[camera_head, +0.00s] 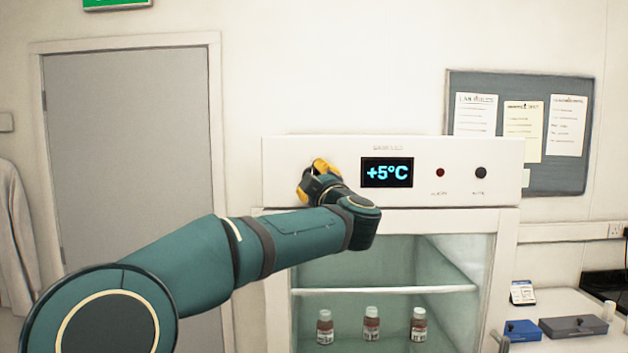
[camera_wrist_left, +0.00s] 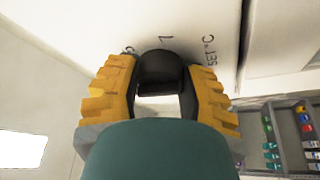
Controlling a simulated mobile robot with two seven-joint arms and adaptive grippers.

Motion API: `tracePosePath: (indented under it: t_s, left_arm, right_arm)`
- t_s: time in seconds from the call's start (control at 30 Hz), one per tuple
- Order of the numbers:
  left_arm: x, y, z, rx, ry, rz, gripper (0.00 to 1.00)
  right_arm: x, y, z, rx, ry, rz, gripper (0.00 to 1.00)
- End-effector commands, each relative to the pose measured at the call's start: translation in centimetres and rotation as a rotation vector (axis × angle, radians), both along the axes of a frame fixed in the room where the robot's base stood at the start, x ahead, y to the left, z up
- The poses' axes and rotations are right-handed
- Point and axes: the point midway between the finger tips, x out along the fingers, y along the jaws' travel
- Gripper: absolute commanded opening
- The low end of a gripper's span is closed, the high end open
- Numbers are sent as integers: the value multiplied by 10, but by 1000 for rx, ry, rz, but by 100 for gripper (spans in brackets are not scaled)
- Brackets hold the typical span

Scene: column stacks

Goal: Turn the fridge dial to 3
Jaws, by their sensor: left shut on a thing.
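The fridge (camera_head: 390,215) has a white top panel with a display (camera_head: 387,172) reading "+5°C". My left gripper (camera_head: 318,178) is at the panel, left of the display, and hides the dial there. In the left wrist view, its yellow-padded fingers are shut on the black dial (camera_wrist_left: 160,70), one on each side. Around the dial the panel shows a "1" above it, "SET °C" to its right and a partly covered mark to its left. The dial's pointer cannot be made out. My right gripper is not in view.
A dark red light (camera_head: 440,172) and a black button (camera_head: 481,172) sit right of the display. Behind the fridge's glass, several capped bottles (camera_head: 371,325) stand below a shelf. A counter with blue and grey boxes (camera_head: 573,327) is at right.

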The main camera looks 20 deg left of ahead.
Motion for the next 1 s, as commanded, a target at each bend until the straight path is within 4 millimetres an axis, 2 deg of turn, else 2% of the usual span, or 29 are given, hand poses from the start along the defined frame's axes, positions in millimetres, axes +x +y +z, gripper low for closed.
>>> tracePosePath:
  t_s: [0.3,0.7,0.73,0.8,0.83,1.0]
  left_arm:
    - [0,0,1,-71,-23,0,5]
    - [0,0,1,-77,-24,0,5]
    - [0,0,1,-77,-24,0,47]
    - [0,0,1,-76,-24,0,72]
    - [0,0,1,-76,-24,0,76]
    - [0,0,1,-76,-23,-1,76]
  right_arm:
    - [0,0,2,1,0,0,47]
    - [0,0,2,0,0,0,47]
    - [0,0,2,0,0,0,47]
    - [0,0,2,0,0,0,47]
    - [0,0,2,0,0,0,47]
    - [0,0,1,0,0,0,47]
